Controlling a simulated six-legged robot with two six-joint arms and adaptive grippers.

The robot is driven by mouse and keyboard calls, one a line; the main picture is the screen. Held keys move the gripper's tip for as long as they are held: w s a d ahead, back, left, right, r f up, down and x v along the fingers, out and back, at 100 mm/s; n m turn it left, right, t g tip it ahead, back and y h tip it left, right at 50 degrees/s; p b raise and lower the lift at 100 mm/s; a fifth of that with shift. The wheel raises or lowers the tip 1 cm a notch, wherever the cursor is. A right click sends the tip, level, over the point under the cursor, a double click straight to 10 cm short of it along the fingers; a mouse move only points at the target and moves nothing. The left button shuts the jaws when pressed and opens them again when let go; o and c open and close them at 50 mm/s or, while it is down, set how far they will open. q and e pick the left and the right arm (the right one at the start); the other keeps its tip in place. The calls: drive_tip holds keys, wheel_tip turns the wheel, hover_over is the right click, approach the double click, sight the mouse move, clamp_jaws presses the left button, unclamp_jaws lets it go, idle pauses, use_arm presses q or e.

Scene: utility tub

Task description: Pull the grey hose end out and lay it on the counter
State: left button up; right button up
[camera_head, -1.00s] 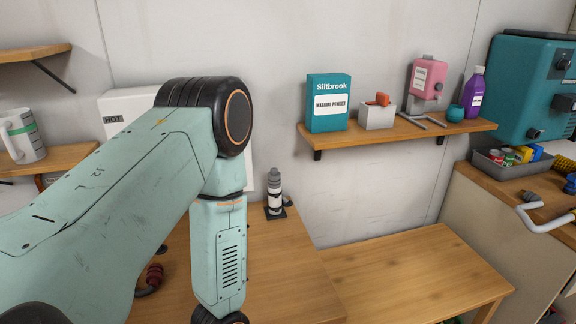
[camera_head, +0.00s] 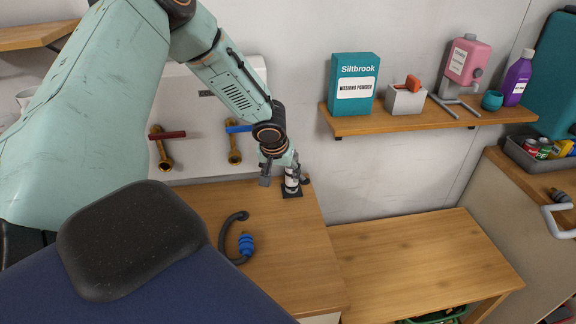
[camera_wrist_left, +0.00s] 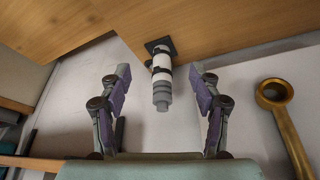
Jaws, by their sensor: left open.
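The grey hose end (camera_wrist_left: 162,97) is a stepped grey piece seated in a short white pipe (camera_wrist_left: 162,66) with dark bands. In the head view the white pipe (camera_head: 292,182) stands upright on a dark base at the back of the wooden counter (camera_head: 290,255). My left gripper (camera_head: 279,167) is beside the pipe's top and partly hides the grey end. In the left wrist view the open left gripper (camera_wrist_left: 160,76) has one finger on each side of the hose end, with gaps visible. My right gripper is not in view.
A black curved hose with a blue fitting (camera_head: 246,245) lies on the counter. Brass taps with a red handle (camera_head: 168,134) and a blue handle (camera_head: 238,128) are on the wall. A lower wooden surface (camera_head: 425,265) at the right is clear.

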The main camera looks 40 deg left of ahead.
use_arm(q)
drive_tip(key=w+a+b, duration=0.1)
drive_tip(key=w+a, duration=0.1)
drive_tip(key=w, duration=0.1)
drive_tip(key=w+a+b, duration=0.1)
drive_tip(key=w+a, duration=0.1)
drive_tip(key=w, duration=0.2)
drive_tip(key=w+a+b, duration=0.1)
drive_tip(key=w+a, duration=0.1)
drive_tip(key=w, duration=0.1)
drive_tip(key=shift+w+a+f, duration=0.15)
drive_tip(key=shift+w+f, duration=0.2)
drive_tip(key=b+x, duration=0.2)
drive_tip(key=b, duration=0.1)
drive_tip(key=shift+w+f+b, duration=0.1)
drive_tip(key=shift+b, duration=0.2)
drive_tip(key=b+x, duration=0.2)
drive_tip(key=b, duration=0.1)
idle(0.5)
